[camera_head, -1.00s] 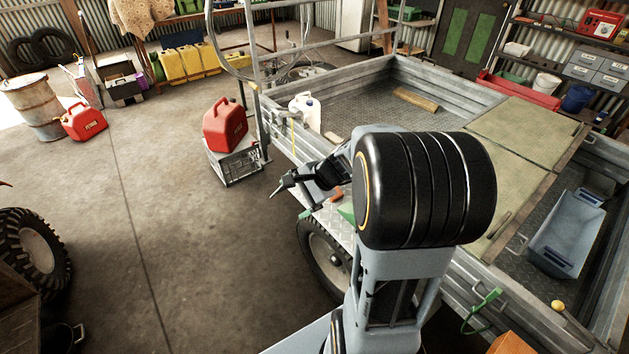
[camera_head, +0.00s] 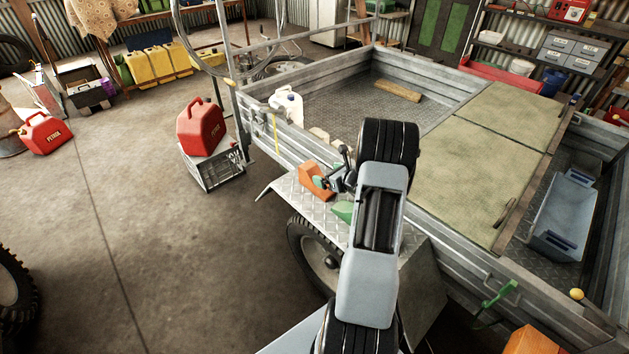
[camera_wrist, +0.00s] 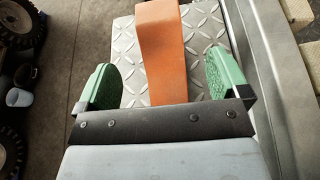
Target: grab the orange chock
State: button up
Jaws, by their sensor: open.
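The orange chock (camera_head: 314,181) sits on the diamond-plate mudguard (camera_head: 283,187) over the trailer wheel. In the wrist view the chock (camera_wrist: 164,55) lies between and ahead of the green finger pads, its near end hidden behind the dark edge of my gripper (camera_wrist: 165,85). The jaws are open, with a gap on each side of the chock. In the head view my gripper (camera_head: 330,183) is right beside the chock, partly hidden by my arm.
The trailer side wall (camera_head: 277,143) rises along the mudguard's right side. A red petrol can (camera_head: 201,126) stands on a grey crate (camera_head: 216,168) to the left. A second orange object (camera_head: 531,341) is at the lower right. Open concrete floor lies left.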

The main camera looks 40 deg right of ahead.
aim_at(314, 171)
jog(key=shift+x, duration=3.85)
jog(key=shift+s+a+f, duration=0.1)
jog(key=shift+f, duration=0.1)
jog(key=shift+c, duration=0.2)
jog(key=c, duration=1.2)
jog(key=shift+o, duration=0.2)
jog(key=shift+r, duration=0.1)
